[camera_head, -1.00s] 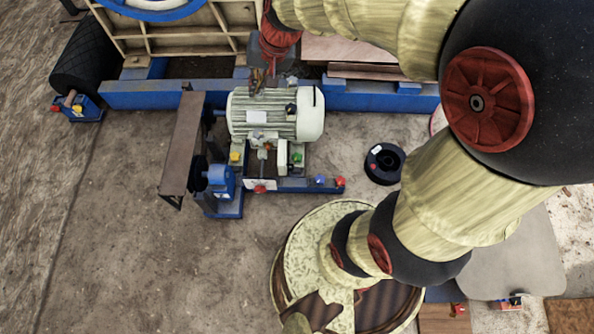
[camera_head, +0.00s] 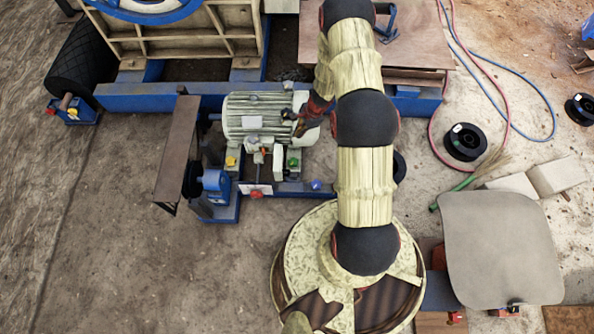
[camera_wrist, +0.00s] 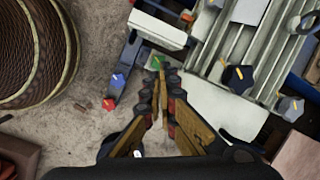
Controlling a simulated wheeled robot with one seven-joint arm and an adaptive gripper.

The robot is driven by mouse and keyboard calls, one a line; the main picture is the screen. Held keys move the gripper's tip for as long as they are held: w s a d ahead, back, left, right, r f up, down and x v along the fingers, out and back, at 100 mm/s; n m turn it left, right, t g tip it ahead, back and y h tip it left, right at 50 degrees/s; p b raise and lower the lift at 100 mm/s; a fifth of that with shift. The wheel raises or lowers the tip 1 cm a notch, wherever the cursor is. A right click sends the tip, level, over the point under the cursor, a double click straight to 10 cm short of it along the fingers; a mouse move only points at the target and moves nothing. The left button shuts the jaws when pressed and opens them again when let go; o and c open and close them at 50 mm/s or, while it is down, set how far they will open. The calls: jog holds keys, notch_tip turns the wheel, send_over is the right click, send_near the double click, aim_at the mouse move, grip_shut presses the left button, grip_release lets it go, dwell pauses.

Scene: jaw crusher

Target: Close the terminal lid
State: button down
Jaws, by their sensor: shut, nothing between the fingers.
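The grey ribbed motor (camera_head: 250,115) stands left of my arm in the head view, and its ribs also fill the upper right of the wrist view (camera_wrist: 240,60). A narrow white box-like part (camera_head: 277,158) stands on the motor's near side; it also shows in the wrist view (camera_wrist: 157,29). It may be the terminal box or its lid; I cannot tell which, nor how far any lid stands open. My gripper (camera_head: 298,130) is over the motor's right end. Its fingertips (camera_wrist: 161,72) are together and empty, appearing just below a green knob (camera_wrist: 158,62) in the wrist view.
A blue frame beam with a red knob (camera_wrist: 108,103) and a blue knob (camera_wrist: 118,80) lies beside the motor. Dark knobs (camera_wrist: 238,76) stick up from the motor. A black spool (camera_head: 465,142) and hoses lie right. Bare floor (camera_head: 110,240) is free at the left.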

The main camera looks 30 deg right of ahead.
jog(key=s+d+f+m+g, duration=0.1)
jog(key=s+f+m, duration=0.1)
jog(key=s+f, duration=0.3)
jog(key=s+f+m, duration=0.1)
jog(key=s+f, duration=0.2)
jog(key=f, duration=0.5)
jog(key=w+a+f+b, duration=0.2)
jog(key=a+f+b, duration=0.3)
jog(key=f, duration=0.4)
jog(key=shift+w+a+f+b, duration=0.3)
jog(key=shift+w+f, duration=0.05)
jog(key=shift+w, duration=0.05)
jog(key=shift+a, duration=0.1)
